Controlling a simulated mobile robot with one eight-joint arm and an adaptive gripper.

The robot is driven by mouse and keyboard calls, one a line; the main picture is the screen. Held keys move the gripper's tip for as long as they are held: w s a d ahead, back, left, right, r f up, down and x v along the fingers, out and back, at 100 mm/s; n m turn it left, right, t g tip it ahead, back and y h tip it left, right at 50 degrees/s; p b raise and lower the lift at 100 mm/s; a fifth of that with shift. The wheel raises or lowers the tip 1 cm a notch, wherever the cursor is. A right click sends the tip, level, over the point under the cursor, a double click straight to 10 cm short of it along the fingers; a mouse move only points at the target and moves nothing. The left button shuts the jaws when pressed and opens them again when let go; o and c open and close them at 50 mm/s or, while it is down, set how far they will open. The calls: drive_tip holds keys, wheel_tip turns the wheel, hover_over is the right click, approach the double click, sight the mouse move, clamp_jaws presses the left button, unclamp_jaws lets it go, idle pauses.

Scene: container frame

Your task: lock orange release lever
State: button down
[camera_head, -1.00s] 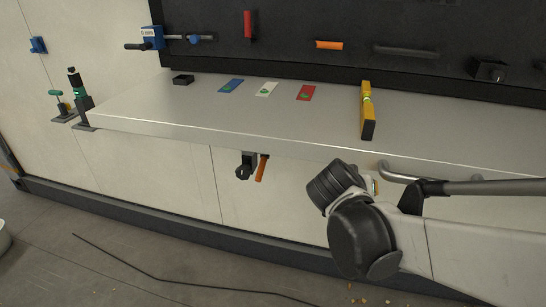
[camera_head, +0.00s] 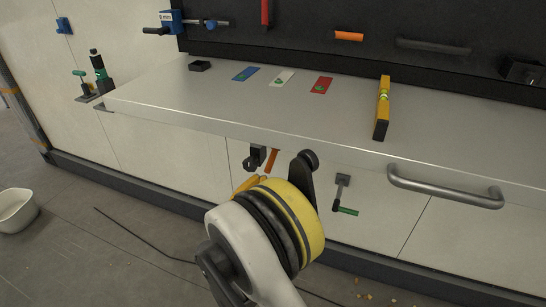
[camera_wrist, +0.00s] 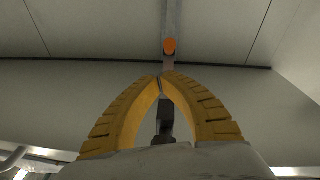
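The orange release lever (camera_head: 271,161) hangs beside a dark bracket (camera_head: 254,158) under the bench's front edge in the head view. In the wrist view an orange end (camera_wrist: 169,46), seemingly the lever's, shows just beyond my fingertips, in front of a grey bar. My gripper (camera_wrist: 163,76) has yellow ribbed fingers whose tips meet, with nothing seen pinched between them. A dark piece shows in the gap behind the tips; I cannot tell what it is. In the head view my gripper (camera_head: 250,183) is just below the lever, partly hidden by my wrist.
The metal bench (camera_head: 180,95) carries a yellow level (camera_head: 383,107) and blue, white and red cards. A green-handled lever (camera_head: 346,210) is on the panel below. A white bowl (camera_head: 16,208) and a cable lie on the floor.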

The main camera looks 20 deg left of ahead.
sight(268, 167)
drive_tip(key=shift+s+a+f+t, duration=0.4)
drive_tip(key=shift+s+a, duration=0.3)
drive_tip(key=shift+y, duration=0.3)
drive_tip(key=b+x, duration=0.3)
drive_tip(key=x, duration=0.7)
